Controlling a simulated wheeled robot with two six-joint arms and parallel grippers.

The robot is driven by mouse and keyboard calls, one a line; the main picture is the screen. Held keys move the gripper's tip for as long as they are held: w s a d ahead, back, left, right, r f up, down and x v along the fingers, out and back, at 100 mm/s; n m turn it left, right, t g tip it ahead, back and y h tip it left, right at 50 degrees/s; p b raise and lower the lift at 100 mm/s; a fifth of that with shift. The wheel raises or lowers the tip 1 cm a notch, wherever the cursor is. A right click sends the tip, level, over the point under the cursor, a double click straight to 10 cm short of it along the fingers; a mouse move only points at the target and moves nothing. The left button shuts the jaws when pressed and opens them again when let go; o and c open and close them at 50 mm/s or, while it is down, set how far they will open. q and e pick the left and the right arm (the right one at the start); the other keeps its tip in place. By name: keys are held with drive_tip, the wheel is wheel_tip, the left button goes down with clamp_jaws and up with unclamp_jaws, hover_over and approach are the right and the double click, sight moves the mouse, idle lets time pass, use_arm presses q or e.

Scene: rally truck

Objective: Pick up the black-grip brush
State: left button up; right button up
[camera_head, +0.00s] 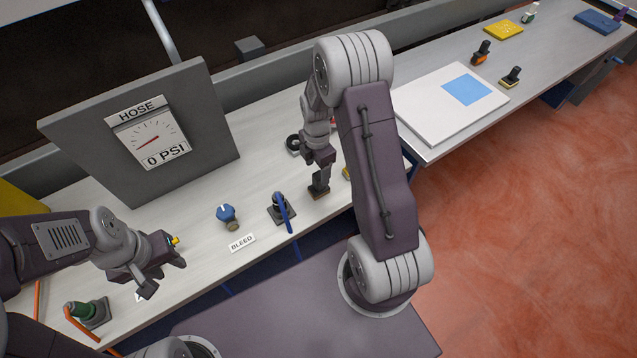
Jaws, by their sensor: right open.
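A dark, upright block with a tan lower edge (319,188) stands on the bench directly below my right gripper (319,168). It looks like a brush with a black grip, but it is small and partly covered by the fingers. My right gripper points down and is open at its top; I cannot tell whether the fingers touch it. Two other small black-handled tools stand at the far right of the bench, one with a yellow base (511,77) and one with an orange part (481,54). My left gripper (165,275) is open and empty over the bench's left part.
A grey gauge panel (200,110) reads 0 PSI. A blue knob (227,213), a blue-handled lever (283,208) and a BLEED label (242,242) are near the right gripper. A white board (430,110) lies to the right.

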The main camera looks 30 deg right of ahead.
sight(317, 173)
wheel_tip(317, 173, down, 3)
drive_tip(key=shift+w+f, duration=0.1)
drive_tip(key=f+p, duration=0.1)
drive_tip(key=f, duration=0.1)
drive_tip(key=s+f+p, duration=0.1)
drive_tip(key=f, duration=0.1)
drive_tip(key=shift+d+f, duration=0.1)
drive_tip(key=shift+d, duration=0.05)
drive_tip(key=shift+w+f, duration=0.1)
drive_tip(key=shift+f, duration=0.45)
drive_tip(key=shift+r, duration=0.1)
drive_tip(key=c, duration=1.5)
drive_tip(key=shift+o, duration=0.2)
drive_tip(key=shift+r, duration=0.1)
